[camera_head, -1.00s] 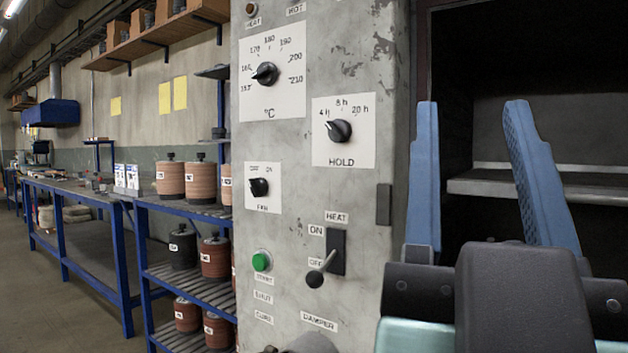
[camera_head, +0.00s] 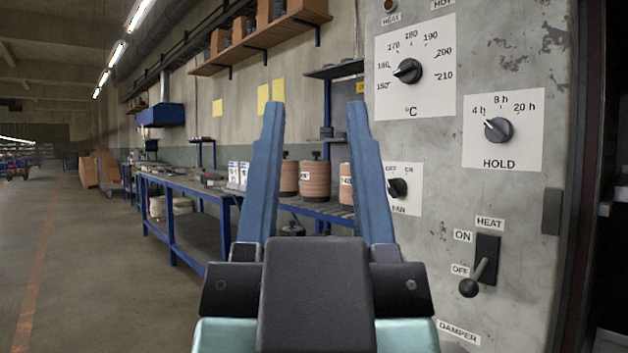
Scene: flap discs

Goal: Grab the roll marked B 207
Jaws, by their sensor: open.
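My gripper (camera_head: 316,125) is open and empty, with its two blue fingers pointing up and forward in the middle of the view. Beyond it, reddish-brown rolls stand on a blue shelf rack; one roll (camera_head: 315,180) shows between the fingers. Another roll (camera_head: 288,178) stands to its left, partly behind the left finger. A third roll (camera_head: 346,184) shows beside the right finger, partly hidden by it. They carry small white labels too small to read, so I cannot tell which is B 207. My gripper hides most of the lower shelves.
A grey control cabinet (camera_head: 450,145) with knobs, a lever and an opening at its right edge stands close on the right. A blue-legged workbench (camera_head: 190,186) runs along the wall. A wooden wall shelf (camera_head: 265,40) holds boxes. The floor (camera_head: 90,270) at left is clear.

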